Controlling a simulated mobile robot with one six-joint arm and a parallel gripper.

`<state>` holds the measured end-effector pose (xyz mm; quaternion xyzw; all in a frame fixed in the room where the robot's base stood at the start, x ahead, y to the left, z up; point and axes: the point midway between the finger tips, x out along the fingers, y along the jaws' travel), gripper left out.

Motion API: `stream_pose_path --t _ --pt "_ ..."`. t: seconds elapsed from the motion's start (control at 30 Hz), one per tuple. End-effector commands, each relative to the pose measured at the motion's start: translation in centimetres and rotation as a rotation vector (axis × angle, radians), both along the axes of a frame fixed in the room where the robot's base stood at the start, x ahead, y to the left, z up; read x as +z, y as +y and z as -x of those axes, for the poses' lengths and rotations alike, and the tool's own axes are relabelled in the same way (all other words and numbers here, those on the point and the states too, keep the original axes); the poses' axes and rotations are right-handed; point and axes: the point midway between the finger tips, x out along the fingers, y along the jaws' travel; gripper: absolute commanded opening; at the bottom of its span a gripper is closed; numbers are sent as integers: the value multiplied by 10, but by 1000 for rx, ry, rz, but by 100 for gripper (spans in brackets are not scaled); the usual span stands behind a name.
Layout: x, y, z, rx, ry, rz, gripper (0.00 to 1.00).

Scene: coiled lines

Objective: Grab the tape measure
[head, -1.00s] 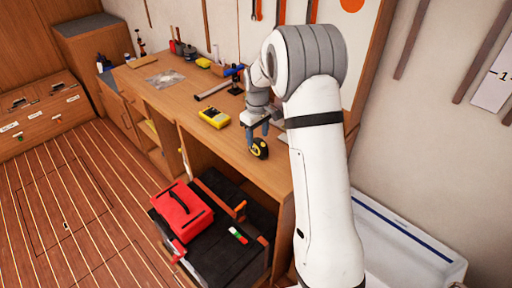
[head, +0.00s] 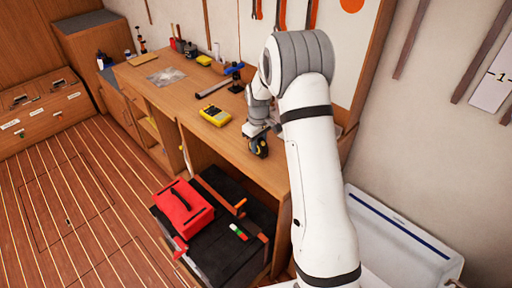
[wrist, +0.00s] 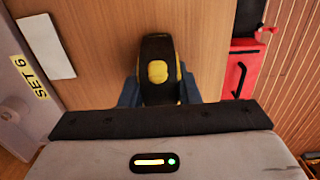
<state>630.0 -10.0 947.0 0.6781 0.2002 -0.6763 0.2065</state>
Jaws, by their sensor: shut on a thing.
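The tape measure (wrist: 157,72) is black with a yellow round centre. In the wrist view it sits between the two blue-grey fingers of my gripper (wrist: 159,90), which are shut on its sides. In the head view the tape measure (head: 261,146) shows at the front edge of the wooden workbench (head: 180,90), below my gripper (head: 257,143). I cannot tell whether it touches the bench top. My gripper hides part of it.
A yellow meter (head: 215,116) lies on the bench to the left of my gripper. A blue-ended grey tool (head: 213,88) lies behind it. A red box (head: 183,208) sits on a black case (head: 225,253) below the bench front.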

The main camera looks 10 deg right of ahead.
Motion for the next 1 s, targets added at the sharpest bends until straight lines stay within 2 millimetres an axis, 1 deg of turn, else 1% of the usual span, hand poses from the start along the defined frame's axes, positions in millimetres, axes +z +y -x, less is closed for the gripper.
stream_pose_path --t 0.03,0.3,0.57,0.67,1.0 --pt "0 0 0 0 0 0 21" --pt "0 0 0 -1 0 0 0" --pt "3 -1 -1 -1 -2 0 0" --pt "13 -1 -1 -1 -4 -1 0" --pt "78 -1 -1 -2 -5 0 0"
